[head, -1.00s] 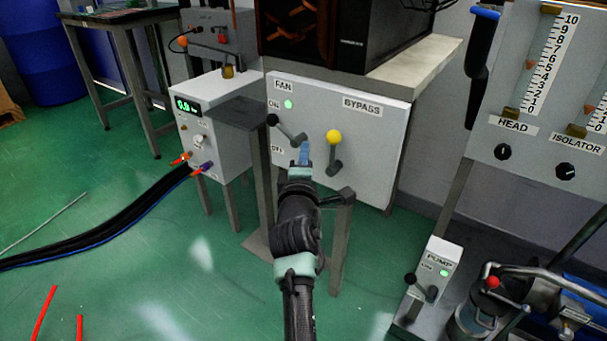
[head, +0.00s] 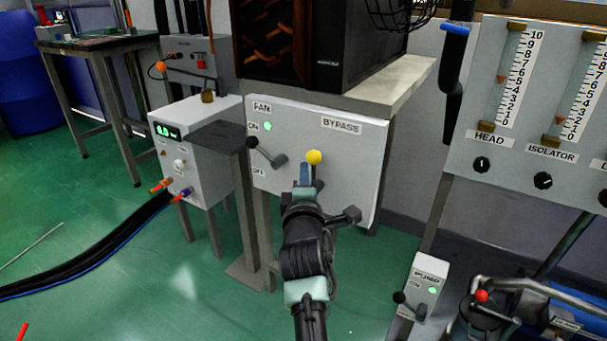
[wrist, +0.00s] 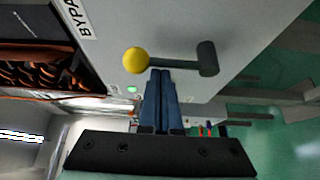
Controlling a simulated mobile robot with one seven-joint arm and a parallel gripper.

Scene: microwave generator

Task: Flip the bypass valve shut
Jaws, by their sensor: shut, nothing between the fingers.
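The bypass valve is a lever with a yellow ball knob (head: 314,157) on the white panel (head: 355,190), below the BYPASS label. In the head view its knob points up and my gripper (head: 304,172) covers much of its stem. In the wrist view the yellow knob (wrist: 135,60) and the grey stem running to its pivot (wrist: 208,58) show in full. My gripper's blue fingers (wrist: 160,75) are shut and empty. Their tips lie close beside the stem near the knob; I cannot tell if they touch it.
A fan lever with a black knob (head: 252,143) is left of the valve on the same panel. A dark cabinet (head: 310,45) stands above the panel. A gauge board (head: 520,180) and a pump switch box (head: 425,275) stand to the right. Green floor is open at left.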

